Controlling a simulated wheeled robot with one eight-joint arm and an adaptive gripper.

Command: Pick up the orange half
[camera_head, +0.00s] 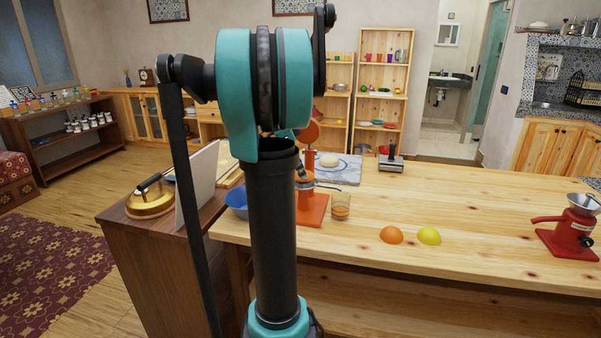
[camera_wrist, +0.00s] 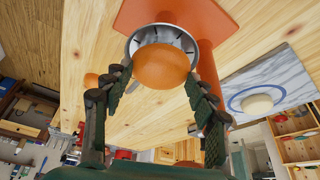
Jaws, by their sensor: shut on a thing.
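My gripper (camera_wrist: 158,84) is shut on an orange half (camera_wrist: 162,68), with a finger on each side of it. In the wrist view the orange half overlaps the slotted metal cup (camera_wrist: 142,38) of the orange juicer; I cannot tell whether they touch. In the head view the orange juicer (camera_head: 311,209) stands on the wooden table, partly behind my arm, and my gripper is hidden there. Another orange half (camera_head: 391,235) lies on the table, dome up, beside a yellow half (camera_head: 429,236).
A glass (camera_head: 340,207) with orange liquid stands right of the juicer. A blue bowl (camera_head: 237,198) is at its left. A marble board (camera_head: 340,172) lies behind. A red grinder (camera_head: 571,232) stands at the table's right end. The table's middle right is clear.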

